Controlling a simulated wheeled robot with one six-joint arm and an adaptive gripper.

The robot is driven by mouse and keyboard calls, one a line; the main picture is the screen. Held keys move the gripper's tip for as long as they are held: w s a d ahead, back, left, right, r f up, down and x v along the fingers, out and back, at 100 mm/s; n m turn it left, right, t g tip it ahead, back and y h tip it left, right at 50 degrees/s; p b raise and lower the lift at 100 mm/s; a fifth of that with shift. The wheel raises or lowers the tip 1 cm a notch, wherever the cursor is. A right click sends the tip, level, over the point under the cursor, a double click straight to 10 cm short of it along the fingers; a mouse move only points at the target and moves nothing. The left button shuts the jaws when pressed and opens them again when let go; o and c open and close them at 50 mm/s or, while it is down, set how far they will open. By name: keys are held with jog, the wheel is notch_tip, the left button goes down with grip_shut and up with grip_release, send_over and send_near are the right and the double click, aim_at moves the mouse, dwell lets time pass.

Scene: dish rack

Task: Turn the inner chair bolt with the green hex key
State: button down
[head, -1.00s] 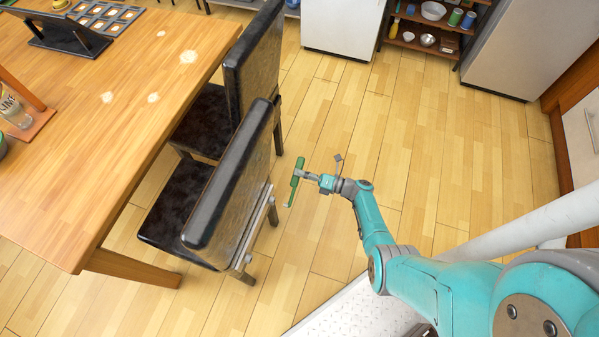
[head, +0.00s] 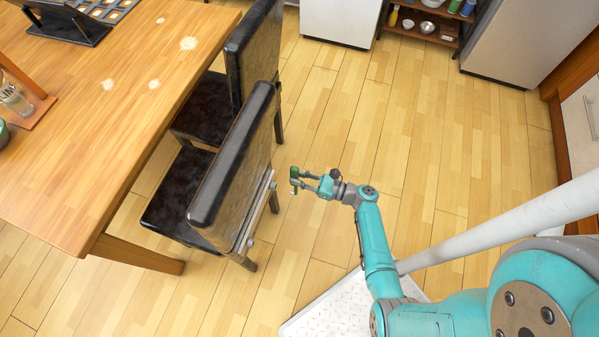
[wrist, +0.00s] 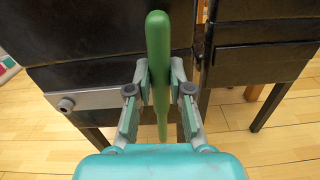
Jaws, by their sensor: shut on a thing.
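The green hex key (head: 294,175) is held in my gripper (head: 303,182), to the right of the near black chair (head: 232,165) and apart from it. In the wrist view the key (wrist: 158,50) stands lengthwise between the two fingers of my gripper (wrist: 158,85), which are closed around its shaft. The chair's grey metal bar (head: 258,215) runs low across its back. One bolt (head: 250,242) shows at the bar's near end and another (head: 272,185) at its far end. In the wrist view one bolt (wrist: 66,104) shows left of the key; the other is not visible there.
A second black chair (head: 252,60) stands behind the near one. The wooden table (head: 110,130) is on the left. The floor (head: 340,120) right of the chairs is clear. A fridge and shelf (head: 420,25) stand at the back.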

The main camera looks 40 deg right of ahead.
jog(key=shift+a+r+n, duration=0.25)
jog(key=shift+a+n, duration=0.05)
jog(key=shift+a, duration=0.05)
jog(key=shift+x, duration=3.25)
jog(key=c, duration=1)
grip_release()
jog(key=c, duration=0.4)
